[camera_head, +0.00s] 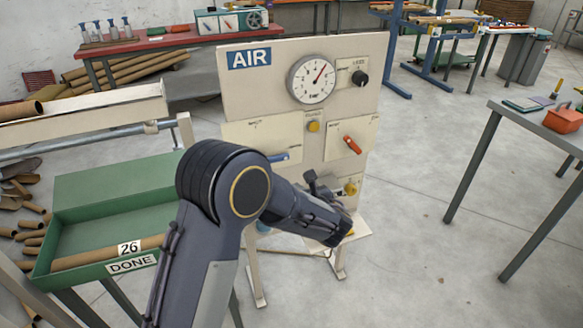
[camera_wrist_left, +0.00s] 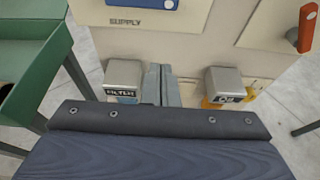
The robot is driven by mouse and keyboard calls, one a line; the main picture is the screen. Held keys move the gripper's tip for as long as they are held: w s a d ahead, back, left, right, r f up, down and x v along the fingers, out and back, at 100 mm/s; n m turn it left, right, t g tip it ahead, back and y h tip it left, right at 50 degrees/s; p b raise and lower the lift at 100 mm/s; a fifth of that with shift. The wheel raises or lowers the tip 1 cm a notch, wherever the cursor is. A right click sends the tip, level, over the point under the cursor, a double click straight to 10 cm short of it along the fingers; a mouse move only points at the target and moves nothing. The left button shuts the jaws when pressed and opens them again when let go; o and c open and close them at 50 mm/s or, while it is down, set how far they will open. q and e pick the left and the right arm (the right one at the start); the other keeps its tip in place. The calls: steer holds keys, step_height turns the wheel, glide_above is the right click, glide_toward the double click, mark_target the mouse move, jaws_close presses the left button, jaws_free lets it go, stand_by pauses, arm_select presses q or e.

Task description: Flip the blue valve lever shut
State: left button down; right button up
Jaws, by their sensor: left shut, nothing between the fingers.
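The blue valve lever (camera_head: 278,157) is on the left plate of the AIR panel in the camera_head view, partly hidden behind my arm. Its visible end lies nearly level. In the left wrist view, part of the blue lever (camera_wrist_left: 169,4) shows at the top edge, above the word SUPPLY. My left gripper (camera_wrist_left: 161,72) is shut and empty. Its fingertips show in front of the panel, below the supply plate, between the FILTER and OIL boxes, apart from the lever. My right gripper is not in view.
An orange lever (camera_head: 352,145) is on the panel's right plate, below a gauge (camera_head: 312,79) and black knob (camera_head: 360,78). The FILTER box (camera_wrist_left: 124,76) and OIL box (camera_wrist_left: 224,82) flank my fingers. A green DONE tray (camera_head: 110,188) stands left. The floor right of the panel is clear.

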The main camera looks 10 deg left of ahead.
arm_select(q)
steer(key=w+a+p, duration=0.2)
steer(key=w+a, duration=0.3)
steer(key=w, duration=0.2)
steer(key=shift+w+a+r, duration=0.2)
steer(key=shift+w+r, duration=0.15)
steer(key=shift+w, duration=0.05)
stand_by(0.6)
